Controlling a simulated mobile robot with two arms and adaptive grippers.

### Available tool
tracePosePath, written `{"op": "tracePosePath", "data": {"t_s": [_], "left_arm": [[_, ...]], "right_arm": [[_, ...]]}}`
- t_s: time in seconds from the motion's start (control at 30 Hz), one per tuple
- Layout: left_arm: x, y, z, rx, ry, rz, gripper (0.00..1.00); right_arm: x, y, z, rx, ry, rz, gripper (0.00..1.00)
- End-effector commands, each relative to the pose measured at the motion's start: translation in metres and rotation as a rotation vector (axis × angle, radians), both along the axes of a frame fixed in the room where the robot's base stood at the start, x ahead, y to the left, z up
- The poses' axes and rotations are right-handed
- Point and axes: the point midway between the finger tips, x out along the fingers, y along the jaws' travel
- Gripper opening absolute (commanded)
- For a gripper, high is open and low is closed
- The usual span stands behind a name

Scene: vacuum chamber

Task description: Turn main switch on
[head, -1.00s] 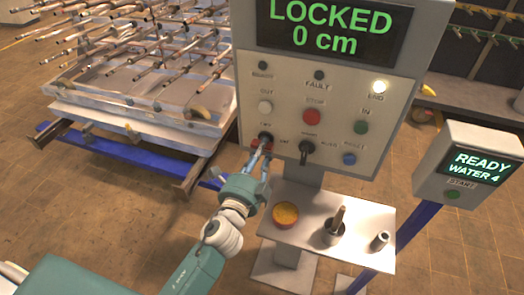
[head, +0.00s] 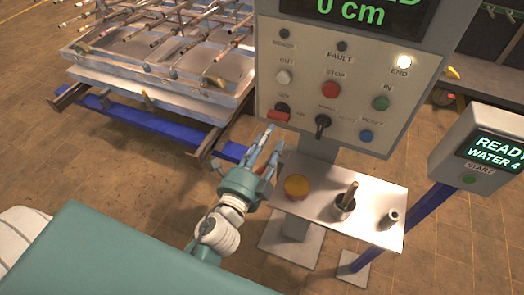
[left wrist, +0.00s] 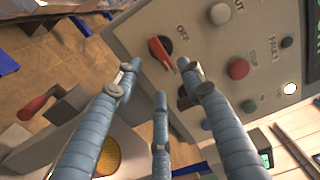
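The main switch (head: 279,114) is a black knob with a red handle at the lower left of the grey control panel (head: 265,70). Its red handle lies roughly sideways below the OFF label. It also shows in the left wrist view (left wrist: 160,50), where the OFF label is readable beside it. My left gripper (head: 275,141) is open and empty, below and in front of the switch. In the left wrist view its fingers (left wrist: 161,78) are spread, with the switch beyond them; they appear apart from it.
A black selector (head: 322,124) sits right of the switch, near STOP (head: 331,89) and other buttons. Below is a shelf (head: 372,193) with an orange-topped round item (head: 296,187) and a metal cup (head: 345,207). A loaded rack cart (head: 150,90) stands left.

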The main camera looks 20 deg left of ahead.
Motion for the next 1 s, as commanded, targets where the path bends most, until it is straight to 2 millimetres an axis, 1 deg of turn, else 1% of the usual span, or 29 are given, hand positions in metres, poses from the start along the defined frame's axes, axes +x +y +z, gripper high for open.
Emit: {"op": "tracePosePath", "data": {"t_s": [0.03, 0.1, 0.2, 0.3, 0.43, 0.87, 0.93, 0.97, 1.0], "left_arm": [[-0.011, 0.001, -0.002, -0.004, 0.005, 0.004, 0.40], [-0.023, 0.001, -0.001, -0.003, 0.004, 0.004, 0.40], [-0.035, 0.002, -0.001, -0.004, 0.003, 0.004, 0.40], [-0.042, 0.002, 0.000, 0.001, 0.002, 0.003, 0.40], [-0.046, 0.002, 0.000, 0.003, 0.001, 0.001, 0.40], [-0.045, 0.002, 0.000, 0.002, 0.001, 0.000, 0.40], [-0.045, 0.005, 0.000, -0.009, 0.004, 0.009, 0.40], [-0.045, 0.008, 0.000, -0.024, 0.009, 0.021, 0.40], [-0.045, 0.016, -0.001, -0.054, 0.018, 0.047, 0.40]], "right_arm": [[0.000, 0.000, 0.000, 0.000, 0.000, 0.000, 0.00], [0.000, 0.000, 0.000, 0.000, 0.000, 0.000, 0.00], [0.000, 0.001, 0.000, 0.001, 0.000, 0.000, 0.00], [0.000, 0.001, 0.000, 0.001, 0.000, 0.000, 0.00], [0.000, 0.001, 0.000, 0.001, 0.000, 0.000, 0.00], [0.000, 0.001, 0.000, 0.001, 0.000, -0.001, 0.00], [0.000, 0.001, 0.000, 0.001, 0.000, -0.001, 0.00], [0.000, 0.001, 0.000, 0.001, 0.000, -0.001, 0.00], [0.000, 0.001, 0.000, 0.001, 0.000, -0.001, 0.00]]}}
